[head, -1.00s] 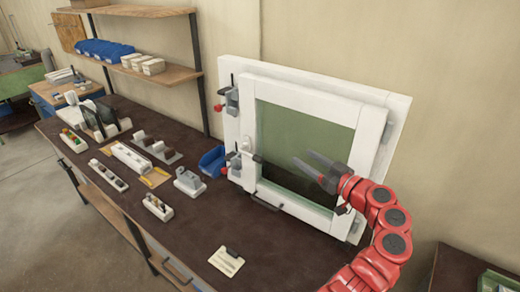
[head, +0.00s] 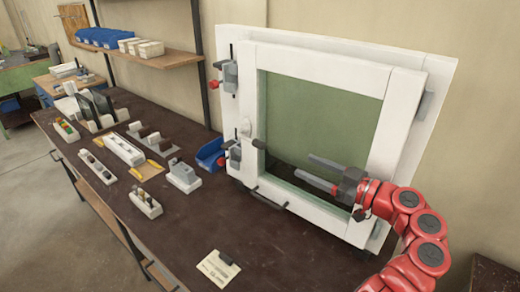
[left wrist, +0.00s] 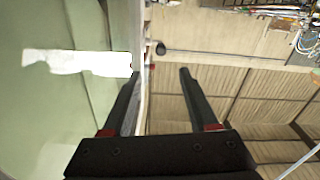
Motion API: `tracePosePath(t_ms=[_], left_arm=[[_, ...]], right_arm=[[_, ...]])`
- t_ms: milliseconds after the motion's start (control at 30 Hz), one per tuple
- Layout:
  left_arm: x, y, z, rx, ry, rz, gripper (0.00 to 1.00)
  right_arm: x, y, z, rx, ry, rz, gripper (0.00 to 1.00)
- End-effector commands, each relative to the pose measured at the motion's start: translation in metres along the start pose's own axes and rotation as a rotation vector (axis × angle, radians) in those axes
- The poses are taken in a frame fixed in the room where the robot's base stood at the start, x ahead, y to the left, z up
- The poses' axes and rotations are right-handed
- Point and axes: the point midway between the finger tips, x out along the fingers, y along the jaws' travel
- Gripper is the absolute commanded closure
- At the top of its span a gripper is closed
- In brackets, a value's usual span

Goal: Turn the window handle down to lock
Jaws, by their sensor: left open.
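The white-framed window (head: 392,115) stands upright on the dark bench, with a greenish pane. Its handle (head: 259,144) has a dark grip beside a white base on the left part of the sash, and it points roughly sideways to the right. My left gripper (head: 303,165) is open and empty in front of the pane, right of the handle and slightly lower, apart from it. In the left wrist view, the open fingers (left wrist: 160,72) point ahead, and a small dark round end, seemingly the handle (left wrist: 160,48), shows beyond and between them. My right gripper is not in view.
Clamps with red knobs (head: 214,84) sit along the left of the window frame. A blue bin (head: 209,154) and several small fixtures stand left on the bench. A labelled card (head: 218,266) lies in front.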

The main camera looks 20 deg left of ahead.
Motion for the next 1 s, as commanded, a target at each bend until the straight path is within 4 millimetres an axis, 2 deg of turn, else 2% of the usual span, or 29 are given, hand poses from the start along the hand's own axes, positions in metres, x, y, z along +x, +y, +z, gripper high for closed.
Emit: tracePosePath(t_ms=[133, 600, 800, 1000], left_arm=[[0.026, 0.001, -0.006, -0.001, 0.004, 0.000, 0.40], [0.134, 0.001, -0.006, 0.004, 0.003, -0.001, 0.40], [0.160, 0.001, -0.004, 0.002, 0.001, 0.000, 0.40], [0.167, 0.001, -0.002, 0.000, 0.001, 0.002, 0.40]], right_arm=[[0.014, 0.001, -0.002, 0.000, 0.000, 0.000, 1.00], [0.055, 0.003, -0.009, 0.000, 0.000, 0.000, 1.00], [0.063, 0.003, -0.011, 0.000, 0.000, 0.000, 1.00], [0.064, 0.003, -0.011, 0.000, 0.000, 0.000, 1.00]])
